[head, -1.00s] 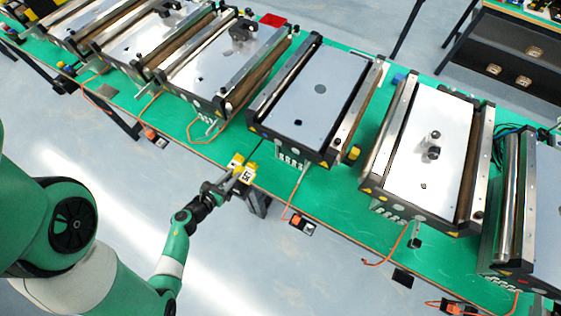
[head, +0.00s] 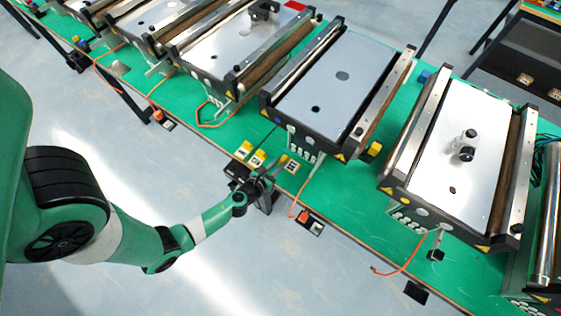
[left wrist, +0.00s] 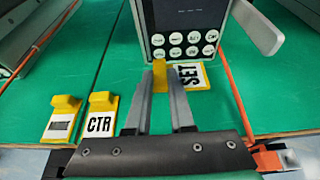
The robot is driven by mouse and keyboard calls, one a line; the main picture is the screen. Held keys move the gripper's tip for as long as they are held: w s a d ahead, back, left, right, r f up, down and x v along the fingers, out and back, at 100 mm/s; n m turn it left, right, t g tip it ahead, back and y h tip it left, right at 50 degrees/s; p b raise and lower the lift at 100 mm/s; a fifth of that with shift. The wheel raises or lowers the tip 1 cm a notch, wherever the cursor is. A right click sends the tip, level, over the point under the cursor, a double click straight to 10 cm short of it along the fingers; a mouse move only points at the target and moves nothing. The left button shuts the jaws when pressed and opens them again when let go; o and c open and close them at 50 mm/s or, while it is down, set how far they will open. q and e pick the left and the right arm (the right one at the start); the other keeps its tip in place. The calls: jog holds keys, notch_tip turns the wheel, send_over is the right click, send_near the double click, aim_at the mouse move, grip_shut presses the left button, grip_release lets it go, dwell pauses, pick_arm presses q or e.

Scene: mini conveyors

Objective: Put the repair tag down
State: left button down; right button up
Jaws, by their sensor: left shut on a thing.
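No tag in view reads "repair". My right gripper is not in view.
A CTR tag (left wrist: 100,122) and a tag with a dark bar (left wrist: 62,124) lie to the left. A mini conveyor (head: 335,85) with round buttons (left wrist: 185,45) on its front stands just behind. An orange cable (left wrist: 232,85) runs to the right.

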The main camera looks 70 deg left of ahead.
pick_arm(q)
jog(key=shift+w+f+b, duration=0.2)
jog(key=shift+f+b, duration=0.8)
jog(key=shift+f, duration=0.1)
jog(key=shift+w+f+b, duration=0.15)
jog(key=shift+f+b, duration=0.85)
jog(key=shift+f, duration=0.1)
jog(key=c, duration=0.8)
grip_release()
jog(key=shift+r, duration=0.1)
jog(key=shift+s+d+r+p, duration=0.2)
jog(key=shift+s+r+p, duration=0.1)
jog(key=shift+p, duration=0.15)
jog(key=p+v, duration=0.2)
jog(key=v, duration=0.9)
jog(key=shift+d+r, duration=0.1)
jog(key=shift+d, duration=0.05)
